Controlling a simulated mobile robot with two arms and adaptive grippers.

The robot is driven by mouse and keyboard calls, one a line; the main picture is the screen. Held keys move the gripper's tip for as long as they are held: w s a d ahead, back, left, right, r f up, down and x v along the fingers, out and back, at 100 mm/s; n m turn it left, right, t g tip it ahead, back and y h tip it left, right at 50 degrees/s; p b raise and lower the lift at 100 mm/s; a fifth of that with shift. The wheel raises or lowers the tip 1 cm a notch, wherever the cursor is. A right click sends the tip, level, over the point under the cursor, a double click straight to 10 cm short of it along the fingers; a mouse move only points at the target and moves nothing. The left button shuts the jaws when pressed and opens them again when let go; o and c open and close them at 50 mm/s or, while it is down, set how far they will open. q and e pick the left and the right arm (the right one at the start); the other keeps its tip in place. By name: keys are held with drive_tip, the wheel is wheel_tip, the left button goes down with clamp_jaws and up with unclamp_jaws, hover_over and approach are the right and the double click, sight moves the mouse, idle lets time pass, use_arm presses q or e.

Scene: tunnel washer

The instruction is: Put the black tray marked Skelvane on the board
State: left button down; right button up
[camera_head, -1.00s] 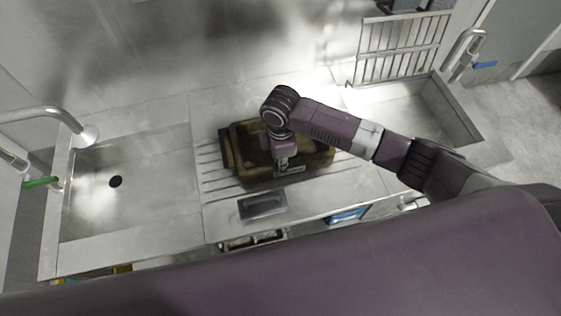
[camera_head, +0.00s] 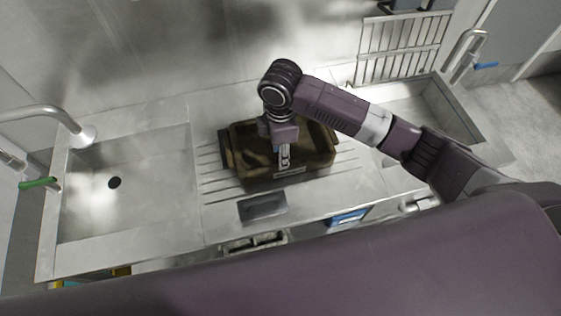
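A dark brown-black tray (camera_head: 314,166) with raised walls sits on the ribbed draining board (camera_head: 215,185) between the two sinks. A small pale label (camera_head: 290,171) shows on its near wall, too small to read. A dark handle or edge sticks out at its left. My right gripper (camera_head: 285,162) points down over the tray's near wall, close to the label. Its fingers are small and seen from above, so I cannot tell whether they grip the wall. The arm hides part of the tray's inside. My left gripper is not in view.
A small dark grey dish (camera_head: 262,206) lies at the counter's front edge. An empty sink (camera_head: 130,190) with a tap is at left, another sink (camera_head: 435,105) at right. A wire rack (camera_head: 403,45) leans behind the right sink.

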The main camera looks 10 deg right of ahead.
wheel_tip(320, 180, up, 6)
drive_tip(key=shift+f+b, duration=0.2)
drive_tip(key=shift+b, duration=0.15)
drive_tip(key=shift+s+f, duration=0.1)
